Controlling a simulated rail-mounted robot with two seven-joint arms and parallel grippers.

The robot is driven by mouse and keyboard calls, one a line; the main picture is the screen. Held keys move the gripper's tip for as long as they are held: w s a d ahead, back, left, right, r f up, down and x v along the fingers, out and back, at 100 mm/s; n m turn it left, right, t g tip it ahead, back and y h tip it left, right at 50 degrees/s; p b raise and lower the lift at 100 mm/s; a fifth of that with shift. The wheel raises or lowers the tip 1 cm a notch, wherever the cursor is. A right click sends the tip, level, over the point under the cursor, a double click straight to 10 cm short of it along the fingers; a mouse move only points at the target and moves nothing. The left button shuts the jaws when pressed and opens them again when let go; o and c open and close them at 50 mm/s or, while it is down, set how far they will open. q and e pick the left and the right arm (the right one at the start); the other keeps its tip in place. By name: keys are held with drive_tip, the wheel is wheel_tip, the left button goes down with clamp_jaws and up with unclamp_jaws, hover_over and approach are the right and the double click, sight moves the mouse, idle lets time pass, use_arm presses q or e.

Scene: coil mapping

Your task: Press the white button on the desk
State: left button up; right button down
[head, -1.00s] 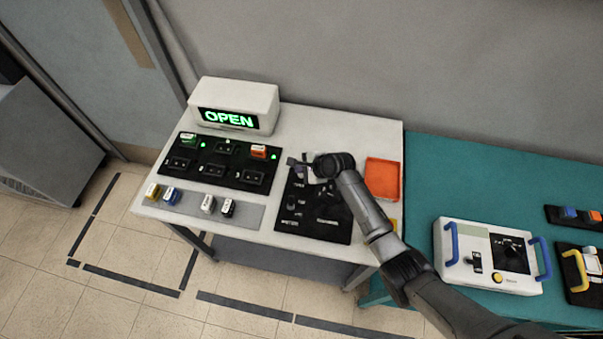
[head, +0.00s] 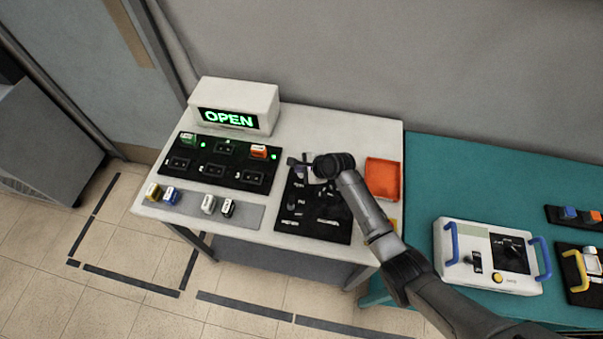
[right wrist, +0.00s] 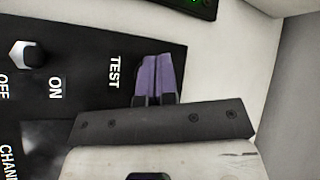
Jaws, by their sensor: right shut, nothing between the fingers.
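A black control panel (head: 298,222) lies on the white desk (head: 358,128). My right gripper (head: 294,162) is over the far end of this panel in the head view. In the right wrist view its purple fingers (right wrist: 156,78) are together and empty, pointing at the panel right beside the TEST label (right wrist: 114,73). No white button shows clearly; the fingers cover the spot next to that label. I cannot tell whether the fingertips touch anything. A light hexagonal switch (right wrist: 27,55) sits between the ON and OFF labels. My left gripper is not in view.
A white box with a green OPEN display (head: 230,118) stands at the back left. A black socket board (head: 215,171) holds a green and an orange block. Several small blocks lie on a grey strip (head: 184,207). An orange tray (head: 383,178) is right of my gripper.

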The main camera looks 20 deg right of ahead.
drive_tip(key=shift+f, duration=0.15)
drive_tip(key=shift+f, duration=0.25)
